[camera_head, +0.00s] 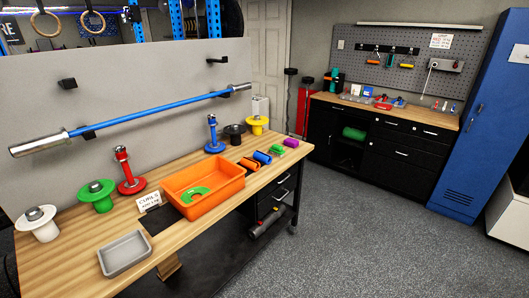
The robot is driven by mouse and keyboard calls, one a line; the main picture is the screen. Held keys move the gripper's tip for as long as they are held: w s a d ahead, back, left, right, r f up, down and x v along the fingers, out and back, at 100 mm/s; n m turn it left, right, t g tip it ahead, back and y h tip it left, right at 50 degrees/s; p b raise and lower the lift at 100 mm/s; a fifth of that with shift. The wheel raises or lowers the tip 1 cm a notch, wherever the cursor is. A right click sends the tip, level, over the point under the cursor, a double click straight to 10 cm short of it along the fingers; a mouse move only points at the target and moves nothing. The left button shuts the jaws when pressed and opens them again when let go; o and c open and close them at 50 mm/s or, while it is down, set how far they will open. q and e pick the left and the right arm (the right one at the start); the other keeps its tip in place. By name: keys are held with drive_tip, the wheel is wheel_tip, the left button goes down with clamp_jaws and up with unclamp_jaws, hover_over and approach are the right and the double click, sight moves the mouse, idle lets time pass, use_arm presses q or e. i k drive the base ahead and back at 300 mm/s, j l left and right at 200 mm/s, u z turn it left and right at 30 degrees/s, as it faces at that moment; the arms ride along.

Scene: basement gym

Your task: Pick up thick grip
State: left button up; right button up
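Small cylindrical grips lie on the wooden workbench (75,262), to the right of an orange bin. They are an orange and black one (249,163), a blue one (262,157), a green one (277,149) and a purple one (291,142) closest to the bench's far right corner. Which of them is the thick grip I cannot tell from this view. Neither of my grippers is in view.
The orange bin (212,199) holds a green ring. A grey tray (124,253), a card, and plates on posts, including red (131,184) and green (97,196) ones, stand on the bench. A blue bar (150,118) hangs behind. The floor at right is clear.

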sight(263, 158)
drive_tip(key=i+u, duration=0.15)
drive_tip(key=u, duration=0.65)
drive_tip(key=i+l+u, duration=0.25)
drive_tip(key=i+l, duration=0.2)
drive_tip(key=l, duration=0.15)
drive_tip(key=i+l+u, duration=0.15)
drive_tip(key=l, duration=0.15)
drive_tip(key=i+l+u, duration=0.1)
drive_tip(key=l, duration=0.25)
drive_tip(key=i+l+u, duration=0.25)
drive_tip(key=i+l, duration=0.15)
drive_tip(key=l, duration=0.3)
